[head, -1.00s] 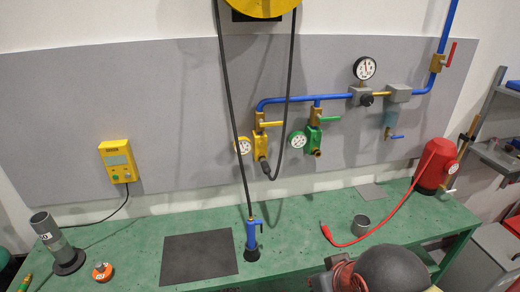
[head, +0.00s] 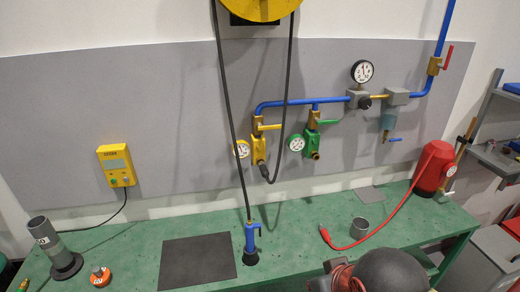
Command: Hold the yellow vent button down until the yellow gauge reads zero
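The yellow gauge (head: 242,149) is a small round white dial with a yellow rim on the back panel. Its needle is too small to read. Beside it is a yellow valve block (head: 259,149) with a yellow lever on the blue pipe, and a black hose joins its lower end. I cannot make out a separate vent button on this block.
A green valve (head: 312,138) with its green gauge (head: 296,144) sits just right. A black hose loop hangs in front of the panel to a blue tool (head: 251,243). The bench (head: 295,225) holds a dark mat (head: 198,260), metal cup (head: 360,228) and red tank (head: 433,167).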

